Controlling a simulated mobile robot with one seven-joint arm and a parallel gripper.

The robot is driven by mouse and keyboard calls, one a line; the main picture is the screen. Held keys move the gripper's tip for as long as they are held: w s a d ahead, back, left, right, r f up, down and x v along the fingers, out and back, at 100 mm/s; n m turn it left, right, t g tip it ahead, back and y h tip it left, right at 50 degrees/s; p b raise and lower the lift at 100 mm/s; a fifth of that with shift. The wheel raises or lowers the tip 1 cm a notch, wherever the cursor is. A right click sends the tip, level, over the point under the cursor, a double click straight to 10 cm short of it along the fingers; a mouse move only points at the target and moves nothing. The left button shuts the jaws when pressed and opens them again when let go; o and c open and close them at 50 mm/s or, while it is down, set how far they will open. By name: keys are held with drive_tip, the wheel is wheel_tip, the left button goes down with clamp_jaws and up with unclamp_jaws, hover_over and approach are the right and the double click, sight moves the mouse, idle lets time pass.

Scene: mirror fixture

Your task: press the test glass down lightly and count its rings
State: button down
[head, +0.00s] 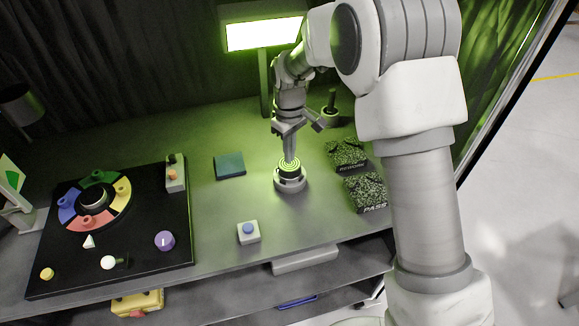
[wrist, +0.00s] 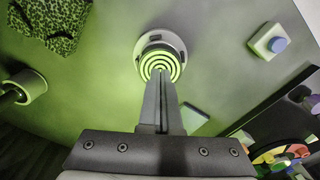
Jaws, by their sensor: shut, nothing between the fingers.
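The test glass (head: 290,169) is a round disc with several bright green and dark concentric rings, seated on a grey round fixture (head: 290,185) on the bench. In the wrist view the ringed glass (wrist: 160,62) lies straight ahead of the fingers, which hide its near edge. My gripper (head: 289,156) is shut and empty, pointing down with its fingertips over the glass. The fingertips (wrist: 160,76) overlap the lower part of the rings in the wrist view. I cannot tell whether they touch the glass. The rings look roughly centred.
Patterned pads marked REWORK (head: 346,153) and PASS (head: 366,193) lie right of the fixture. A teal block (head: 229,165) lies left, and a blue-button box (head: 248,232) in front. A lit green lamp (head: 263,34) stands behind. A black board (head: 120,250) with coloured parts fills the left.

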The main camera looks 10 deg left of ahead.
drive_tip(key=shift+f, duration=0.55)
idle(1.2)
drive_tip(key=shift+r+p, duration=2.05)
drive_tip(key=shift+r, duration=1.5)
